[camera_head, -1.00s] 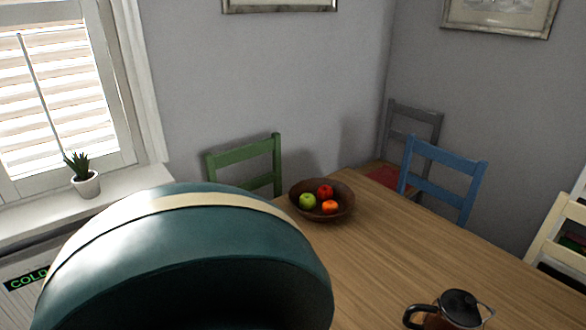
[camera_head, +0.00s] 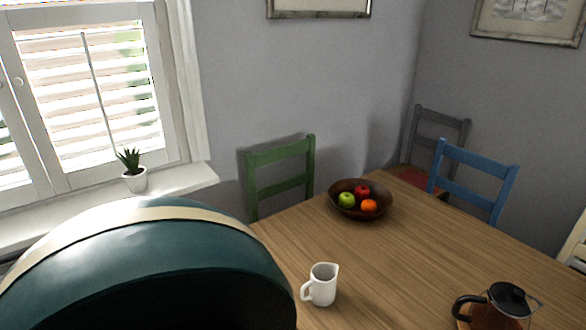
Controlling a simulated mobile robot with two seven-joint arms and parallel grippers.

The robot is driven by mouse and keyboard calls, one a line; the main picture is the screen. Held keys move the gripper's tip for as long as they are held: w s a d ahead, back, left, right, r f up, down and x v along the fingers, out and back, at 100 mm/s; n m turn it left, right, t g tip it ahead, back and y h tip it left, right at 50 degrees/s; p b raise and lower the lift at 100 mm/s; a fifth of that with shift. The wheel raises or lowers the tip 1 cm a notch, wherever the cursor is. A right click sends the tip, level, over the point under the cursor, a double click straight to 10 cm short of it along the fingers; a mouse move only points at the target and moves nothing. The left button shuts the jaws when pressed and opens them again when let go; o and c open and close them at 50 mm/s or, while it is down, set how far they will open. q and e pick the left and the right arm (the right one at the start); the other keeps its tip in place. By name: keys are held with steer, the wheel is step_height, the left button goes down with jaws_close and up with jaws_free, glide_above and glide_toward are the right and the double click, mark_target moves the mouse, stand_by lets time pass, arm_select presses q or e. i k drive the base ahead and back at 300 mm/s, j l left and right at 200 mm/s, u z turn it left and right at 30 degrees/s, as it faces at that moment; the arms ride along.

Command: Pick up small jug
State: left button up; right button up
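A small white jug (camera_head: 322,286) stands upright on the wooden table (camera_head: 400,262), near the table's left side. Its handle points left and its spout points right. Neither of my grippers is in view, so I cannot see where they are relative to the jug.
A large teal rounded shape with a cream band fills the lower left. A glass coffee pot (camera_head: 500,308) stands front right. A brown bowl (camera_head: 345,207) of fruit sits farther back. Green (camera_head: 280,154) and blue (camera_head: 474,161) chairs stand around the table. Open tabletop lies between jug, bowl and pot.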

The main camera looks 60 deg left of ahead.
mark_target(322, 283)
steer(key=u, duration=1.7)
steer(key=i+j, duration=0.15)
steer(key=j, duration=0.15)
steer(key=i+j+z, duration=0.2)
steer(key=j+z, duration=0.2)
steer(key=j, duration=0.2)
steer(key=i+j+z, duration=0.15)
steer(key=j, duration=0.15)
